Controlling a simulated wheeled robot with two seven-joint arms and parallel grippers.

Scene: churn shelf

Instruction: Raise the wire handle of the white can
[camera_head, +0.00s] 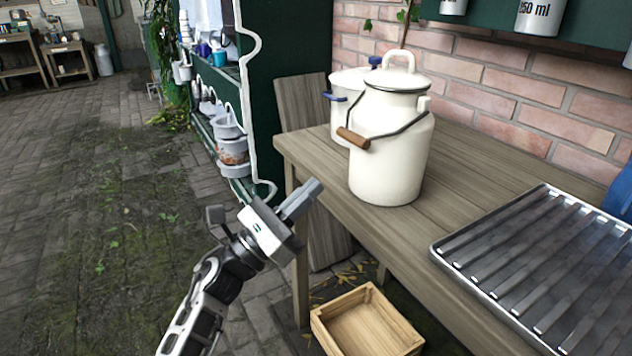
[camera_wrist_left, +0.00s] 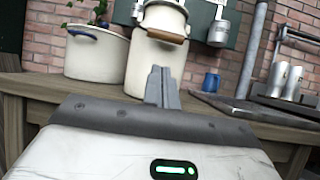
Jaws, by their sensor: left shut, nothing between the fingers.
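The white can (camera_head: 392,165) stands upright on the wooden table, with its lid on. My right gripper is not in view.
A white pot (camera_head: 342,100) with blue handles stands behind the can. A ribbed metal tray (camera_head: 530,260) lies at the right on the table (camera_head: 455,165). A wooden crate (camera_head: 367,322) is on the ground below. A blue mug (camera_wrist_left: 211,82) shows in the left wrist view.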

